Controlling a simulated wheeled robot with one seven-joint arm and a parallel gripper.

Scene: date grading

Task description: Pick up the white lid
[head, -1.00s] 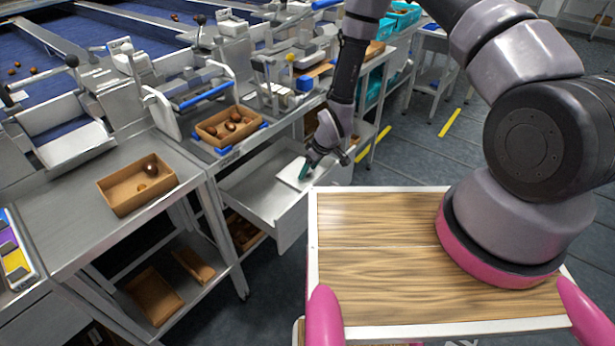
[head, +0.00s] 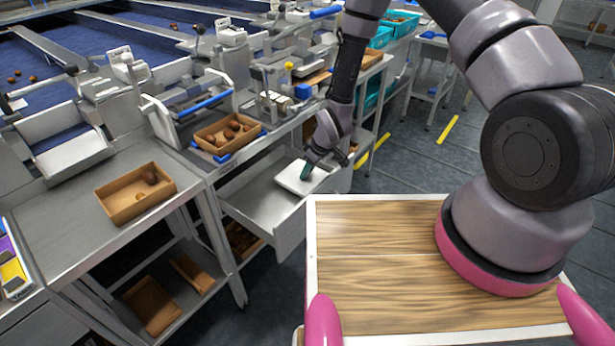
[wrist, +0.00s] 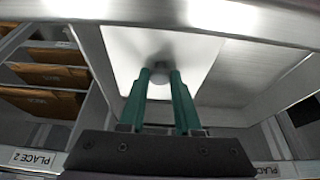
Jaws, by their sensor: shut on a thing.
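The white lid (head: 296,178) is a flat square plate over the open metal drawer (head: 252,205) in the head view. It also shows in the wrist view (wrist: 195,55), with a small round grey knob (wrist: 160,76) at its middle. My gripper (head: 308,172) reaches down from above, and its green fingers are shut on the knob in the wrist view (wrist: 160,85). The head view does not clearly show whether the lid touches the drawer floor. The fingertips partly hide the knob.
The drawer walls stand close around the lid. A cardboard tray with dates (head: 227,136) sits on the bench behind, and another (head: 135,195) is on the left table. Brown boxes (wrist: 45,75) show beside the drawer in the wrist view. My wooden deck is in front.

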